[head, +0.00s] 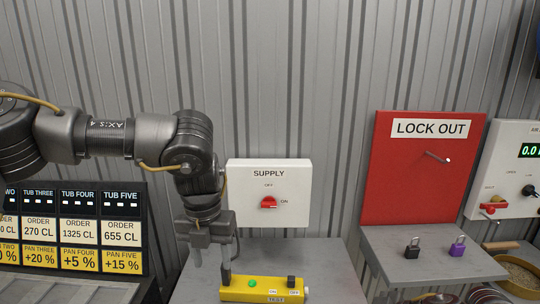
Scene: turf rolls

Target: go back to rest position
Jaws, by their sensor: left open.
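My left arm comes in from the left, and its gripper (212,266) points down with its fingers apart. The gripper is at the left end of a yellow control box (262,296) on the grey table. One finger overlaps the box's left end in the picture; I cannot tell whether it touches. The box has a green button (252,284), ON and OFF labels and a black knob (291,281). No object shows between the fingers. My right gripper is not in view.
A white SUPPLY panel (290,213) with a red switch (268,202) is on the wall behind. A red LOCK OUT board (405,190) has a shelf (435,259) with a black padlock (412,248) and a purple padlock (457,246). Order signs (80,232) stand left.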

